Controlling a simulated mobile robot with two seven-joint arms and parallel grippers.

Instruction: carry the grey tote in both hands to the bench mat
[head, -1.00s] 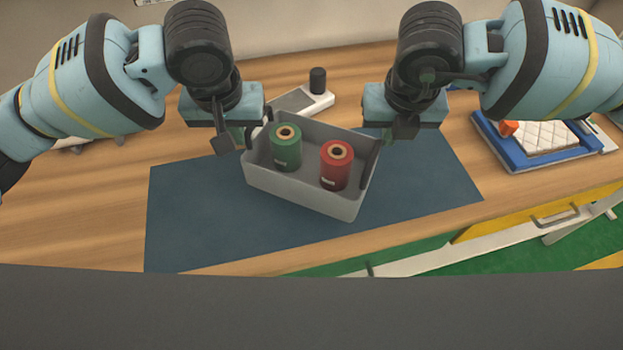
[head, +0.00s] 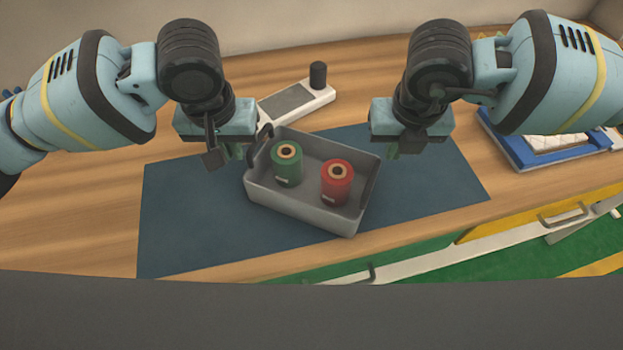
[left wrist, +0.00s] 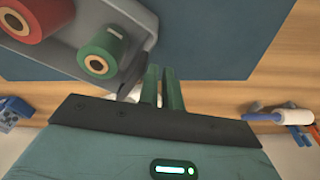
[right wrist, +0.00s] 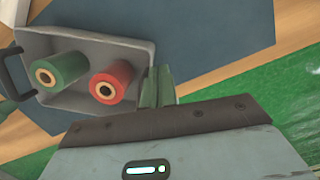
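The grey tote (head: 300,205) rests at an angle on the dark blue bench mat (head: 190,225). It holds a green spool (head: 287,162) and a red spool (head: 336,183), both upright. My left gripper (head: 230,156) is just left of the tote's dark left handle (head: 262,146), apart from it. Its fingers (left wrist: 163,88) show a narrow gap with nothing between them. My right gripper (head: 393,150) is beyond the tote's right end, clear of it. Its fingers (right wrist: 157,87) are empty and close together, beside the tote wall.
A white device with a grey panel and black knob (head: 297,102) lies behind the tote. A blue tray with a white pad (head: 545,145) lies at the right of the wooden bench. The mat is bare left of the tote. The bench's front edge is close.

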